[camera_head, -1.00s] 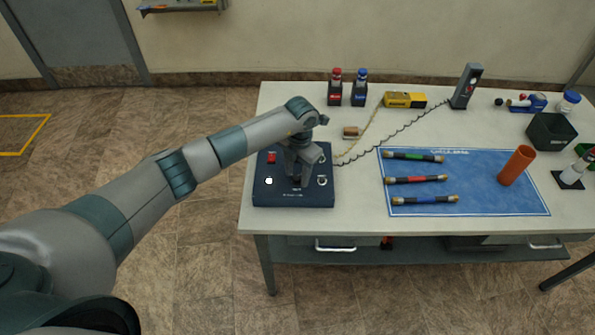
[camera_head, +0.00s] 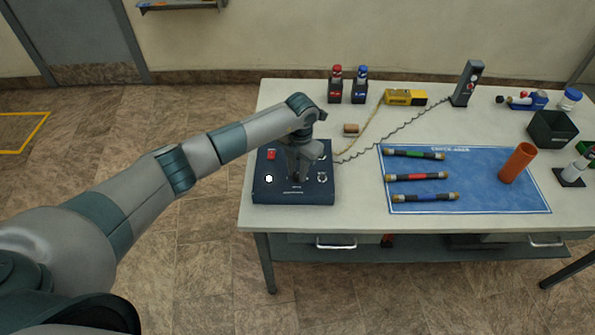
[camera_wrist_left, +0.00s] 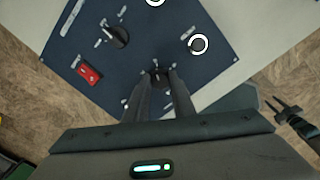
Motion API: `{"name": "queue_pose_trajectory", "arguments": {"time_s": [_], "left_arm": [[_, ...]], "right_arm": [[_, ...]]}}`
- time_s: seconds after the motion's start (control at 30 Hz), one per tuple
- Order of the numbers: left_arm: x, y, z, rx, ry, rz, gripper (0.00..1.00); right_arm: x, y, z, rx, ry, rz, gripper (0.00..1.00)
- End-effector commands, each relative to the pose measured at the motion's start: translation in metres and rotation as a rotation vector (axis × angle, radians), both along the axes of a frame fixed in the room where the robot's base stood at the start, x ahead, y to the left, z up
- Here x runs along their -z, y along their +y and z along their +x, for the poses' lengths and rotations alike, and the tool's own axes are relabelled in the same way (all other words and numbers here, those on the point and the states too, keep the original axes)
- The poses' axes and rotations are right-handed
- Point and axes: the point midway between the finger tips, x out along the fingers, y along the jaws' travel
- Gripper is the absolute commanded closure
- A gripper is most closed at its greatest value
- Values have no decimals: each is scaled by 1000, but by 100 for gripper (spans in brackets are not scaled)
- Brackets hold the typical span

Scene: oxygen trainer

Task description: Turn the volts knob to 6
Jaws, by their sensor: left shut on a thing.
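The dark blue control panel (camera_head: 265,195) lies on the left part of the table. My left gripper (camera_head: 296,178) points down onto it. In the left wrist view, the fingers of my left gripper (camera_wrist_left: 160,88) are shut on a small dark knob (camera_wrist_left: 160,74), which they partly hide. I cannot read the marks around it. A second black knob (camera_wrist_left: 116,37) with a pointer, a red switch (camera_wrist_left: 88,73) and a white-ringed socket (camera_wrist_left: 198,44) are clear of the fingers. What looks like my right gripper (camera_wrist_left: 276,107) is at the right edge, fingers apart and empty.
A blue mat (camera_head: 480,180) with several coloured tubes lies right of the panel. An orange cylinder (camera_head: 517,163) stands on it. A coiled cord (camera_head: 400,132) runs from near the panel to a grey upright device (camera_head: 467,83). Red-topped and blue-topped bottles (camera_head: 361,85) stand behind.

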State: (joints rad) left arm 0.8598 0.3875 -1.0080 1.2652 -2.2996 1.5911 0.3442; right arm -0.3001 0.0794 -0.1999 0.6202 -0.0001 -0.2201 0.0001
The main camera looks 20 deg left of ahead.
Motion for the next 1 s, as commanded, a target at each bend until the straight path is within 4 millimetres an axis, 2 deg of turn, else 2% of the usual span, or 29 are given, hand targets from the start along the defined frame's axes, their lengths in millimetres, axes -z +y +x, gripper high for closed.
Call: {"name": "queue_pose_trajectory", "arguments": {"time_s": [0.27, 1.0], "left_arm": [[1, 0, 2, -194, -3, 0, 100], [0, 2, 3, -894, -3, 1, 100]], "right_arm": [[14, 0, 0, 0, 0, 0, 69], [39, 0, 0, 0, 0, 0, 69]]}}
